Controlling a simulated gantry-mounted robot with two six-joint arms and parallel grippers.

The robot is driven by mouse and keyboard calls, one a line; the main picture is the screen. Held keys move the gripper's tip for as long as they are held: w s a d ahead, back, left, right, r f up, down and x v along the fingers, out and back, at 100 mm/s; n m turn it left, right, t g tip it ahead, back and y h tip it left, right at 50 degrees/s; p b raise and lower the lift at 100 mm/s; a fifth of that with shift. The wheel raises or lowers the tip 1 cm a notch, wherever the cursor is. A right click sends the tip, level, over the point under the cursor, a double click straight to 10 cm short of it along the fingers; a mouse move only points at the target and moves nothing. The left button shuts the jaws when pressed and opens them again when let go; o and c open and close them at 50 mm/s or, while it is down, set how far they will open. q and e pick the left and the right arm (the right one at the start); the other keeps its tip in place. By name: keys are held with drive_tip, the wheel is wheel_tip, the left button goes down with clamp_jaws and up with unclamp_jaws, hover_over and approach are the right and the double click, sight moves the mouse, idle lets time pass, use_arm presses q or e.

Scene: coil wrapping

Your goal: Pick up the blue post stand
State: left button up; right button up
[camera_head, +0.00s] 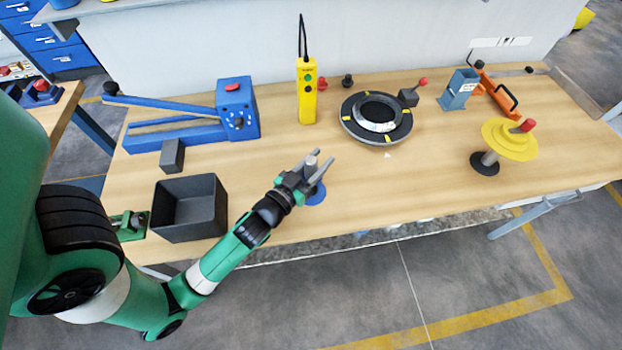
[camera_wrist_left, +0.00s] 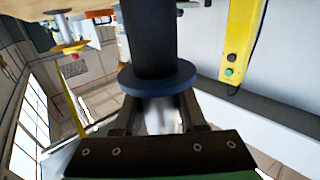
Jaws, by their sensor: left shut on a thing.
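The blue post stand has a round blue base (camera_head: 317,197) and a grey post top (camera_head: 311,161). It is near the front edge of the table. My left gripper (camera_head: 308,174) is shut on its post. In the left wrist view, the blue disc (camera_wrist_left: 158,82) sits just past the finger ends, with a dark cylinder (camera_wrist_left: 149,40) beyond it and a pale post between the fingers. I cannot tell whether the base touches the table. My right gripper is not in view.
A dark open bin (camera_head: 190,236) stands left of my left gripper. Behind are a blue lever tool (camera_head: 237,108), a yellow control box (camera_head: 306,92) and a black ring (camera_head: 358,137). A yellow-topped stand (camera_head: 507,140) is at right. The table between is clear.

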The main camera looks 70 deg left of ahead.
use_arm(q)
clamp_jaws()
idle(0.9)
